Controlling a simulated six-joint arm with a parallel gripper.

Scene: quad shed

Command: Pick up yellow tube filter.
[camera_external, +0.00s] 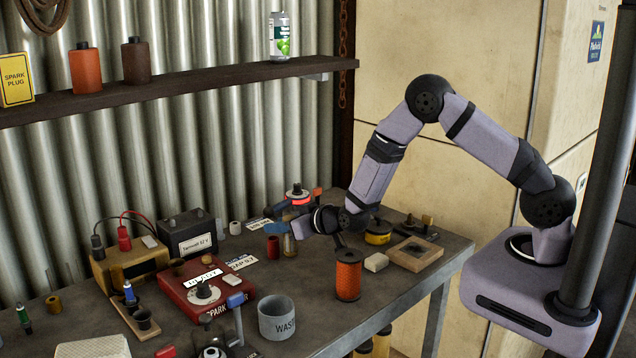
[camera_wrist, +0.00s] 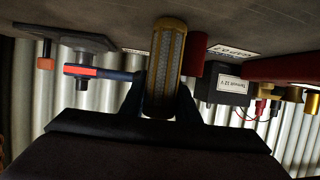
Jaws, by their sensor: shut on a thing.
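The yellow tube filter (camera_wrist: 165,68) is a slim tube with a grey mesh middle and yellow rims. It stands between my gripper's (camera_wrist: 158,100) two dark blue fingers in the wrist view, which are shut on it. That view is upside down, with the bench at the top.
A dark red cylinder (camera_external: 273,248) stands close beside the filter. An orange mesh filter (camera_external: 348,275) stands in front, near the bench edge. A red box (camera_external: 206,291), a black battery (camera_external: 187,234) and a grey waste cup (camera_external: 277,319) are to the left and front. A shelf (camera_external: 180,87) runs above.

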